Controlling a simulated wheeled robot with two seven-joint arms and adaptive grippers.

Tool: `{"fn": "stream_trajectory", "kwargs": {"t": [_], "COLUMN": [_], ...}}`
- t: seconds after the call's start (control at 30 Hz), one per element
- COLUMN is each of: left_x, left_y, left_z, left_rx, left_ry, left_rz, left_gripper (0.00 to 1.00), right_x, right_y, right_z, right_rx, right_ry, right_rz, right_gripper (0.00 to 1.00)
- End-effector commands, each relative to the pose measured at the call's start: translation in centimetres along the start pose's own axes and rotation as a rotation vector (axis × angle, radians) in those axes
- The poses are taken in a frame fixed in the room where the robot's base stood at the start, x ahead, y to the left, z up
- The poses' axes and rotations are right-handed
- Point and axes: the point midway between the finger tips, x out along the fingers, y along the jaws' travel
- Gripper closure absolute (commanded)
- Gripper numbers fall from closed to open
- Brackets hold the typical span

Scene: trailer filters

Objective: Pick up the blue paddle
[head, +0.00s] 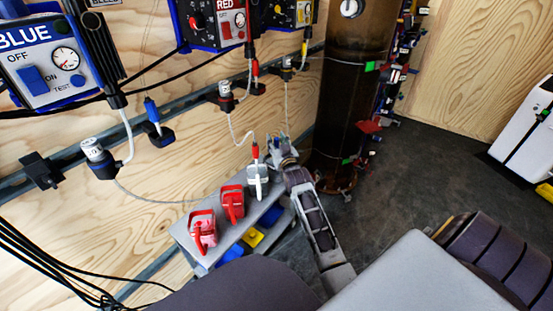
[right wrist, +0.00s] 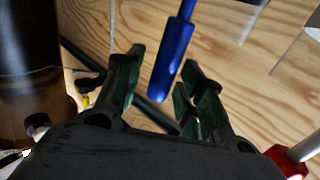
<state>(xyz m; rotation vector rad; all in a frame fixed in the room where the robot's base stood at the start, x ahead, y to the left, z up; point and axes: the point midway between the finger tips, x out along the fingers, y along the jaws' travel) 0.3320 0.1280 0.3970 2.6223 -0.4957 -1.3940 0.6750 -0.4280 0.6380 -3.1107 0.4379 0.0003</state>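A slim blue piece (right wrist: 175,58), which looks like the blue paddle or a blue plug, hangs tilted in the right wrist view. Its lower end is in line with the gap between the fingers of my right gripper (right wrist: 162,85); I see no finger closed on it. In the head view my right gripper (head: 277,146) is at the far end of the small grey shelf, beside a white block (head: 257,180). The gripper is open. The blue piece is too small to make out there. My left gripper is not in view.
Red blocks (head: 202,232) (head: 232,203) stand on the grey shelf (head: 187,240), with blue (head: 231,254) and yellow (head: 253,237) pieces below. A brown cylinder (head: 352,90) stands close behind my right gripper. Cables hang from the BLUE box (head: 45,62) and RED box (head: 222,22) on the wooden wall.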

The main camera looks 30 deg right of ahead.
Motion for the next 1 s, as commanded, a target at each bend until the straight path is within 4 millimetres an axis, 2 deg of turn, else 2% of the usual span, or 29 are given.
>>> {"fn": "stream_trajectory", "kwargs": {"t": [0.03,0.27,0.67,1.0], "left_x": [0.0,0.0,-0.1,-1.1], "left_y": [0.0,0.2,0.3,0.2], "left_z": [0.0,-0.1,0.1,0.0], "left_rx": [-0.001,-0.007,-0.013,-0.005], "left_ry": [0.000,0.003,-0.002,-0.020], "left_rz": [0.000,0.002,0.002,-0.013], "left_gripper": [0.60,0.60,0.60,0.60], "right_x": [0.0,0.0,0.0,0.0], "right_y": [0.0,0.0,0.0,0.0], "right_z": [0.0,0.0,-0.3,-2.7], "right_rx": [0.000,0.000,0.000,0.000], "right_ry": [0.000,0.000,0.001,0.002], "right_rz": [0.000,0.000,0.000,0.000], "right_gripper": [0.72,1.00,1.00,1.00]}}
